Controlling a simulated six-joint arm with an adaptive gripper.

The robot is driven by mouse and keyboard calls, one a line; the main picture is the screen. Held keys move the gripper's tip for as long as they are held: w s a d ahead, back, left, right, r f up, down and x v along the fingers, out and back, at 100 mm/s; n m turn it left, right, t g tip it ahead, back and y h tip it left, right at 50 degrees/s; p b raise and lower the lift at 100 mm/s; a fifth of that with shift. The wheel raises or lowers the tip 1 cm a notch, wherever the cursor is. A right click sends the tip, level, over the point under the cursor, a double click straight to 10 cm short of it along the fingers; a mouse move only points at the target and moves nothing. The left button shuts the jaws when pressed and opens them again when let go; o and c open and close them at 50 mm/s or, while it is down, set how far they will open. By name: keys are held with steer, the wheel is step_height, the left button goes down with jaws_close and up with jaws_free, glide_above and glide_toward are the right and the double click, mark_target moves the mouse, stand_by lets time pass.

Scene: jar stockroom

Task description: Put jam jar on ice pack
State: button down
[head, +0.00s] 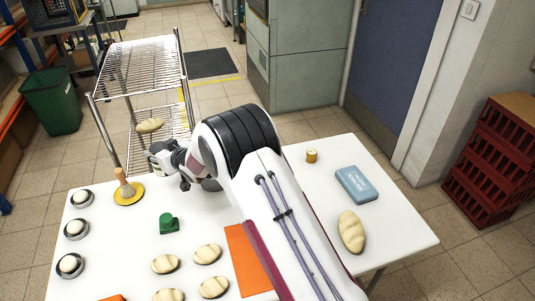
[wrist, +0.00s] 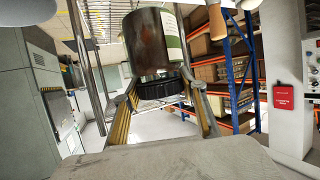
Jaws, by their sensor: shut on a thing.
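My gripper (head: 160,158) is out past the far left part of the white table, near the wire rack. In the wrist view, its two yellow-padded fingers (wrist: 162,92) are closed on the jam jar (wrist: 150,42), a dark glass jar with a pale label and a black lid. The lid is at the lower end in that picture, between the fingers.
A small yellowish jar (head: 311,156) stands left of the ice pack, and a bread roll (head: 351,232) lies below it. A brush stands on a yellow disc (head: 129,199). A green object (head: 168,223), several rolls and an orange mat (head: 247,262) occupy the front. The wire rack (head: 140,66) stands behind.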

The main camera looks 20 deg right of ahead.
steer(key=shift+r, duration=0.15)
steer(key=w+d+r+m+t+h, duration=0.1)
steer(key=d+r+m+h, duration=0.15)
steer(key=d, duration=1.55)
steer(key=w+d+r+m+t+h, duration=0.1)
steer(key=d+m+h, duration=0.2)
steer(key=d, duration=1.5)
steer(key=s+d+m+h, duration=0.15)
steer(key=s+d, duration=0.25)
steer(key=d, duration=0.6)
steer(key=s+d+m+h, duration=0.1)
steer(key=s+d+h, duration=0.1)
steer(key=s+d, duration=0.5)
steer(key=s+d+m+g+h, duration=0.1)
steer(key=s+d+m+h, duration=0.1)
steer(key=s+d, duration=0.7)
steer(key=shift+d+h, duration=0.3)
steer(key=shift+d, duration=0.75)
